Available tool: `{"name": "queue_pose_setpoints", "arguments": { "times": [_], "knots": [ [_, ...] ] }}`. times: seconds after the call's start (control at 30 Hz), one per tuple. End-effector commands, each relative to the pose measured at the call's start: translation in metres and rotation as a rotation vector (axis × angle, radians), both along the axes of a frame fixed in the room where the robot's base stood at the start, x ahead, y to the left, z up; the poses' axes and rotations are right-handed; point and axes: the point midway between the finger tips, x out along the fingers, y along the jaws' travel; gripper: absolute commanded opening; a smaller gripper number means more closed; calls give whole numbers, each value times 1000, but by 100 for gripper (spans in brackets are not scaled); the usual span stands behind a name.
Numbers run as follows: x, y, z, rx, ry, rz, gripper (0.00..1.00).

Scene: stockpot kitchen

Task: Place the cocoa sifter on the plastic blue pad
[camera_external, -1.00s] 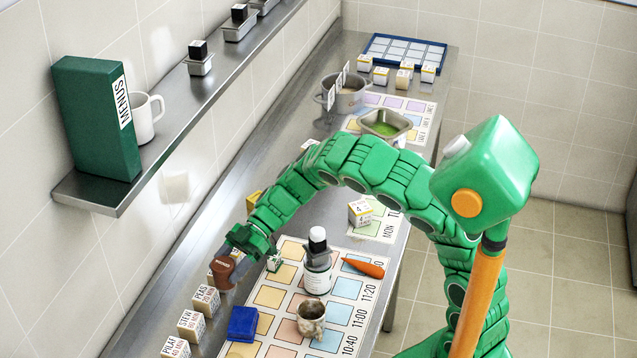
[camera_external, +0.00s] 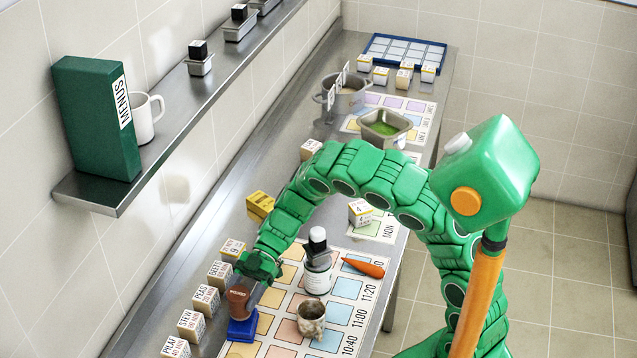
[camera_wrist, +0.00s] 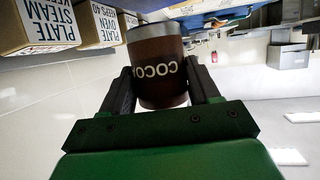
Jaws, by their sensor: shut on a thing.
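The brown cocoa sifter (camera_external: 238,304) is upright over the blue pad (camera_external: 242,329) in the external view and hides part of it. I cannot tell whether its base touches the pad. My gripper (camera_external: 246,284) is shut on the sifter from above and to the right. In the wrist view the sifter (camera_wrist: 158,78), with its "COCO..." label and a pale metal rim, sits between the two dark fingers of my gripper (camera_wrist: 160,90).
A row of labelled blocks (camera_external: 206,300) stands close left of the pad. A yellow block (camera_external: 260,204) is behind my gripper.

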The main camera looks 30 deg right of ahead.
Motion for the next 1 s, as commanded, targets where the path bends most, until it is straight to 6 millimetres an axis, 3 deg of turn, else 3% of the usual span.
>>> {"name": "queue_pose_setpoints", "arguments": {
  "times": [0.2,0.63,0.67,0.7,0.8,1.0],
  "knots": [
    [0,0,-22,-2,2,-1,25],
    [0,0,-27,-2,1,-1,25],
    [0,0,-26,-1,0,0,65],
    [0,0,-26,-1,0,0,71],
    [0,0,-26,-1,0,0,87],
    [0,0,-26,-1,0,0,87]
  ]
}}
